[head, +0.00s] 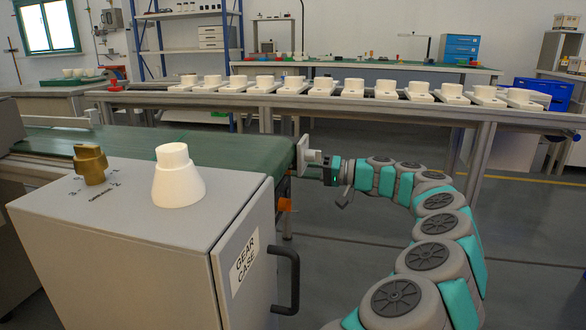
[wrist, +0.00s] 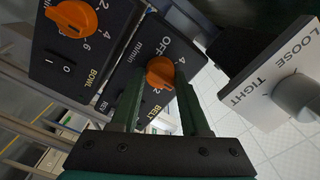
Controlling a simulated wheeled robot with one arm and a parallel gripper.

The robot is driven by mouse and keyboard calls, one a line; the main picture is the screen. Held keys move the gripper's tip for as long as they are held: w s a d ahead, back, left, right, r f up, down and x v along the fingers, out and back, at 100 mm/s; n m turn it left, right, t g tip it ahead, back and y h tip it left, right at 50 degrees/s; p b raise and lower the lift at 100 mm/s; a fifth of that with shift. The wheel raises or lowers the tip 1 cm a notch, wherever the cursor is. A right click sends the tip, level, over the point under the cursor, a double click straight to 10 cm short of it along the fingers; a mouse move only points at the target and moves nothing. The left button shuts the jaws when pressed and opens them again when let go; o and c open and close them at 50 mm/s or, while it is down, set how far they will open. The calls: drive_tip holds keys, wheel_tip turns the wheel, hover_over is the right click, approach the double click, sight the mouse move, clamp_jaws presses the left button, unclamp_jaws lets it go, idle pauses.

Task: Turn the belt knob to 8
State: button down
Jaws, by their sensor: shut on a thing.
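The belt knob (wrist: 160,71) is orange and sits on a dark panel marked BELT, m/min, OFF and REV in the wrist view. The numerals 4 and 2 show beside it; other marks are hidden behind the fingers. My gripper (wrist: 160,88) has its two dark green fingers on either side of this knob and is shut on it. Where the knob's pointer stands is hard to tell. In the head view my gripper (head: 325,171) is at the end of the green conveyor belt (head: 232,150), and the belt knob is hidden there.
A similar orange bowl knob (wrist: 76,18) is on the neighbouring panel. A white LOOSE/TIGHT plate (wrist: 268,92) with a grey knob is close on the right. The gear case (head: 150,235) carries a brass knob (head: 90,164) and a white cone (head: 178,180).

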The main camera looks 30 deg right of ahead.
drive_tip(key=shift+f, duration=0.1)
drive_tip(key=shift+c, duration=1.9)
unclamp_jaws()
drive_tip(key=v, duration=0.7)
drive_tip(key=shift+s+d+p, duration=0.25)
drive_tip(key=shift+s+p, duration=0.05)
